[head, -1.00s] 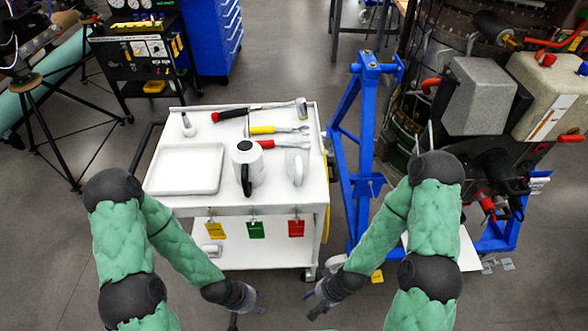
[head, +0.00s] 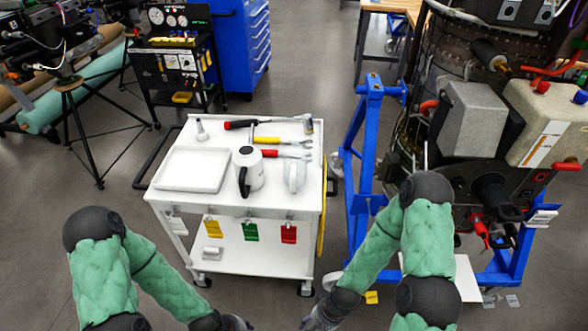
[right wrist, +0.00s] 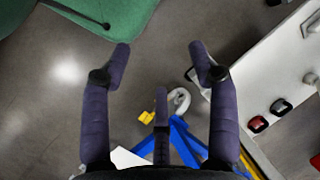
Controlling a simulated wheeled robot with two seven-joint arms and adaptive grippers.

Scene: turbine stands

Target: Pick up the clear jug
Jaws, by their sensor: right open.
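The clear jug (head: 293,177) stands upright at the front right of the white cart's top (head: 215,202), just right of a white kettle (head: 250,168) with a black handle. My right gripper (head: 318,322) is low in the head view, in front of the cart and well short of the jug. In the right wrist view it is open and empty (right wrist: 160,50), with bare floor between its fingers. The jug is not visible in that view. My left gripper (head: 238,323) is at the bottom edge of the head view, partly cut off; its fingers are unclear.
A white tray (head: 192,187), a small white bottle (head: 201,133) and several tools, including a hammer (head: 308,125), lie on the cart. Coloured tags (head: 250,232) hang from its front. A blue turbine stand (head: 368,130) is close on the cart's right. Floor in front is clear.

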